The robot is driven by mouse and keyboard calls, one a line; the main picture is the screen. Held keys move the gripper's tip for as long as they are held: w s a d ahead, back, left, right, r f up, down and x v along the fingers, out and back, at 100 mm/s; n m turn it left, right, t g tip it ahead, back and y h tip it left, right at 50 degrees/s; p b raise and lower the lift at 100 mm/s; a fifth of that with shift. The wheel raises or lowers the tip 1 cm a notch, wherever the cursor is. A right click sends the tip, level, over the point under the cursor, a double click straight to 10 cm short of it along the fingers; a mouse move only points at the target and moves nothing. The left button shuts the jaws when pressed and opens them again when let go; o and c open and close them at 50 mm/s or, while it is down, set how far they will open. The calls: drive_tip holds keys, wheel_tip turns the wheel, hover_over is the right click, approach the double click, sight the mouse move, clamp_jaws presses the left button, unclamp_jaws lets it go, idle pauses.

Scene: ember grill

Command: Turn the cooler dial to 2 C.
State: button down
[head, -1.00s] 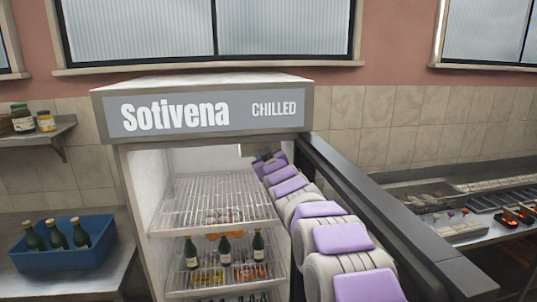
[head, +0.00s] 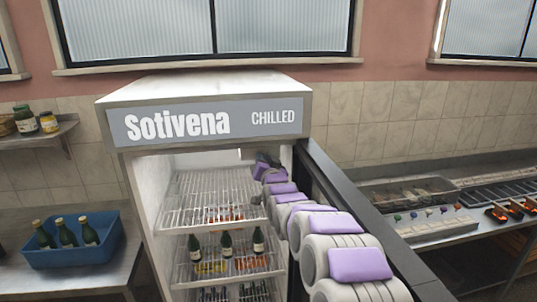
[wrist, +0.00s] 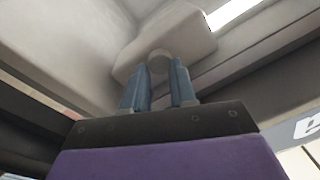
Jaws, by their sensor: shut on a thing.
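The cooler (head: 205,82) is a white, open-fronted cabinet headed "Sotivena CHILLED". In the wrist view its dial (wrist: 159,60) is a small round pale knob on a light housing (wrist: 190,40) under the cooler's ceiling. My gripper (wrist: 160,77) has its two blue fingers on either side of the knob and is shut on it. No scale or reading on the dial is legible. In the head view my gripper (head: 264,162) is inside the cooler at the upper right, and the dial does not show there.
Wire shelves (head: 205,215) with green bottles (head: 226,245) lie left of and below my arm. The open door (head: 350,205) runs close along my arm's right side. A blue crate of bottles (head: 75,256) stands on the left counter. A grill (head: 500,212) is at the right.

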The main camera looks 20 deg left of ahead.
drive_tip(key=shift+r+m+t, duration=0.5)
drive_tip(key=shift+r+m, duration=0.4)
drive_tip(key=shift+r, duration=0.25)
drive_tip(key=shift+p, duration=0.3)
drive_tip(key=shift+r, duration=0.15)
drive_tip(key=c, duration=1.1)
unclamp_jaws()
drive_tip(key=shift+o, duration=1.4)
drive_tip(key=shift+w+a+f, duration=0.45)
drive_tip(key=shift+a+f, duration=0.05)
drive_tip(key=shift+f, duration=0.1)
drive_tip(key=v, duration=1.7)
drive_tip(key=shift+d+f+p, duration=0.2)
drive_tip(key=shift+p, duration=0.15)
drive_tip(key=shift+s+f, duration=0.1)
drive_tip(key=shift+s, duration=0.05)
